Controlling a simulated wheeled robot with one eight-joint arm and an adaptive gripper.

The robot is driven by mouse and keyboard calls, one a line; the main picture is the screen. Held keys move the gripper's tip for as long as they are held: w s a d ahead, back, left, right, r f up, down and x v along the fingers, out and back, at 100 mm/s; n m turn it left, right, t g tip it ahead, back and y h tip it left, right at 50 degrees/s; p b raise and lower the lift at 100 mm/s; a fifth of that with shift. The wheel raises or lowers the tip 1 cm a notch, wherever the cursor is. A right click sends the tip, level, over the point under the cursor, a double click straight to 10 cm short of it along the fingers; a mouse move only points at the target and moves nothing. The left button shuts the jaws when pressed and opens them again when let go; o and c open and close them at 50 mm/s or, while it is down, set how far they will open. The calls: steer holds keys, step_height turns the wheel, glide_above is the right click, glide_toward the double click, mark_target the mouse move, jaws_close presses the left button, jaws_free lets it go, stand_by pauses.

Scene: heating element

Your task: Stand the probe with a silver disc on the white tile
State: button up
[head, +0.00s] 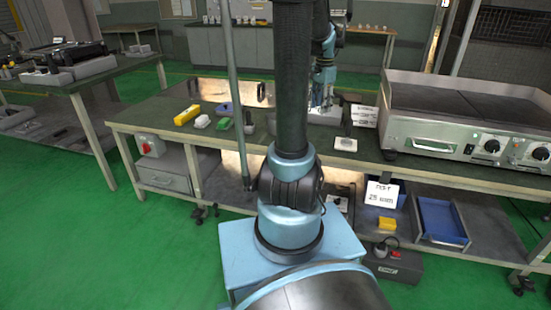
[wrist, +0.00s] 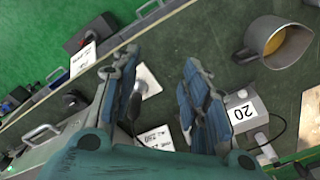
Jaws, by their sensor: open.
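My gripper (head: 322,97) hangs over the workbench in the head view, above a pale block. In the wrist view my gripper (wrist: 160,66) is open, with its two blue-padded fingers spread and nothing held between them. The white tile (head: 346,144) lies flat near the front edge of the bench, to the right of and nearer than my gripper. A pale tile-like plate, probably the same one, shows in the wrist view (wrist: 149,80), partly hidden by the left finger. I cannot pick out the probe with a silver disc for certain in either view.
A grey box marked 20 (wrist: 241,113) and a metal mug (wrist: 276,42) stand by the right finger. Lettered cards (wrist: 158,138) lie near. A yellow block (head: 187,115) is at the bench's left; a steel hotplate unit (head: 440,125) fills its right.

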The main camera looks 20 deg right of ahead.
steer(key=s+a+f+n+t, duration=0.1)
steer(key=s+a+f+n, duration=0.1)
steer(key=s+a+n, duration=0.6)
steer(key=s+a+f+n, duration=0.15)
steer(key=s+a, duration=0.45)
steer(key=a, duration=0.6)
steer(key=s+a+f+n, duration=0.4)
steer(key=s+f+n, duration=0.1)
steer(key=s, duration=0.1)
steer(key=shift+s+a+f+n+t, duration=0.2)
steer(key=shift+s+a+n+t, duration=0.15)
steer(key=shift+s+t, duration=0.05)
steer(key=shift+w+f, duration=0.2)
steer(key=shift+w, duration=0.25)
